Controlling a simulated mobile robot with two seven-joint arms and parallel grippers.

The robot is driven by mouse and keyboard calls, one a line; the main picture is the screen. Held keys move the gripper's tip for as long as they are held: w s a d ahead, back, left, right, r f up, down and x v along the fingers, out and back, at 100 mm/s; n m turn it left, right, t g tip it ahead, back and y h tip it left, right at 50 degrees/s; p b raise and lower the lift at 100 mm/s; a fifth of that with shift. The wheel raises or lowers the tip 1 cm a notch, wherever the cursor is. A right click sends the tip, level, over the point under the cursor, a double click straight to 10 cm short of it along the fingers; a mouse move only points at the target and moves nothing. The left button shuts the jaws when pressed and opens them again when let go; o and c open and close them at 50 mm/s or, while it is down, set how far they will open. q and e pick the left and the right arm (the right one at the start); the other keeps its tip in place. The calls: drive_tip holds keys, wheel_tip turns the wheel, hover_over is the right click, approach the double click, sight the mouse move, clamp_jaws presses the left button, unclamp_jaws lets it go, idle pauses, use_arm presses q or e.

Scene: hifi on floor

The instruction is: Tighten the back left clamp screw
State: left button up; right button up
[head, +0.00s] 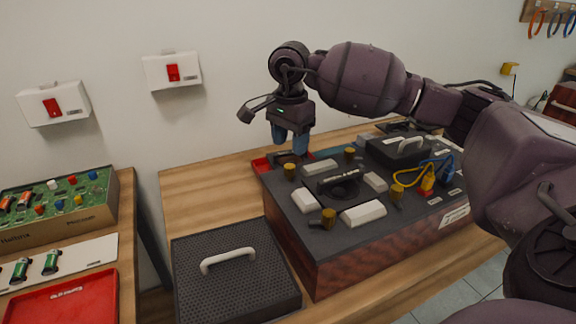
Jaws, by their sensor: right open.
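A dark hi-fi unit (335,250) with wood-coloured sides sits on the wooden bench. The back left clamp screw (290,172) is near the unit's far left corner. The others are the back right screw (350,154), the front left screw (328,218) and the front right screw (397,192). My right gripper (290,146) points down with its blue fingers open, just above and behind the back left screw. I see no contact with it. My left gripper is out of view.
A black perforated cover (200,290) with a white handle lies front left of the unit. White blocks (363,213) and yellow and blue cables (440,163) are on the unit's top. A circuit board (100,185) and red tray (75,305) are at far left. Bare bench (210,195) shows left of the unit.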

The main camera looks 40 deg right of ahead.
sight(290, 166)
wheel_tip(290, 166, down, 6)
drive_tip(key=shift+r, duration=0.25)
drive_tip(key=shift+f+b, duration=0.3)
drive_tip(key=shift+f, duration=0.2)
drive_tip(key=shift+c, duration=0.2)
drive_tip(key=c, duration=0.9)
